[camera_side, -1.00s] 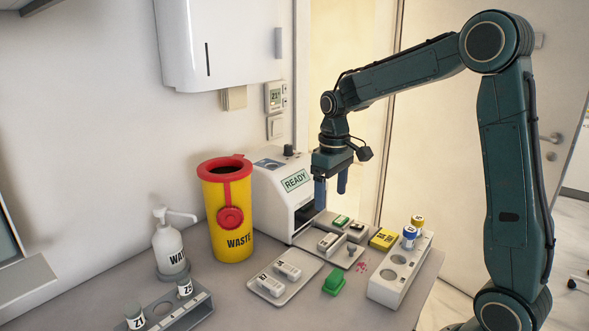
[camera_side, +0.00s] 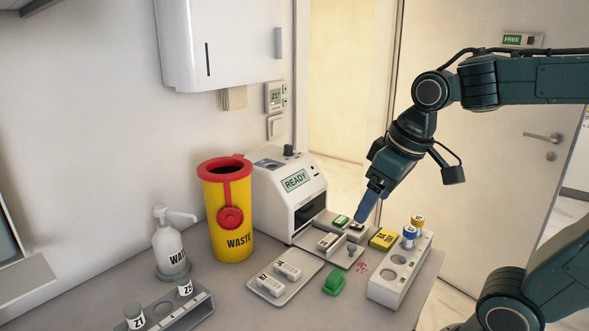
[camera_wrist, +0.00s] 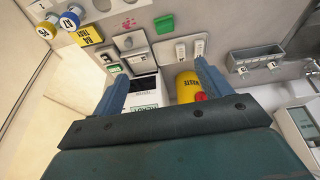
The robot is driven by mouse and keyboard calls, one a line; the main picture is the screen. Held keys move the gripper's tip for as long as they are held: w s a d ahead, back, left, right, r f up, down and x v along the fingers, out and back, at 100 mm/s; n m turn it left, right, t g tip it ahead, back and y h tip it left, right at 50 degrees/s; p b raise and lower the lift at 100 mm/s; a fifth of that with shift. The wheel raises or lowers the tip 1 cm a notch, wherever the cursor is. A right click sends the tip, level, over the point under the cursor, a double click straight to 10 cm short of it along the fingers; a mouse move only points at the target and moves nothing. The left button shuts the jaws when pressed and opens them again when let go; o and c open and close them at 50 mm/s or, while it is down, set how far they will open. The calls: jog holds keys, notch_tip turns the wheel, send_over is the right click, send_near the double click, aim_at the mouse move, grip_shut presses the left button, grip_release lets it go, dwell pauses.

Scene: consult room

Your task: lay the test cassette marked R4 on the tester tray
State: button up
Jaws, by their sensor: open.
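The white tester (camera_side: 290,192) shows READY on its screen. I cannot read R4 on any cassette. My gripper (camera_side: 366,212) is tilted in the side view, fingertips overlapping the back right of the tester's tray. In the wrist view my gripper (camera_wrist: 162,80) is open, with nothing between its fingers.
A yellow waste bin (camera_side: 229,215) and a pump bottle (camera_side: 170,245) stand left of the tester. A yellow packet (camera_side: 383,238), a white tube rack (camera_side: 398,275) and a green block (camera_side: 334,282) lie to the right. Another rack (camera_side: 168,308) is at the front left.

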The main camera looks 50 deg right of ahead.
jog(key=s+a+f+t, duration=0.1)
jog(key=s+a, duration=0.1)
jog(key=s, duration=0.4)
jog(key=shift+t, duration=0.3)
jog(key=shift+f, duration=0.1)
dwell(0.4)
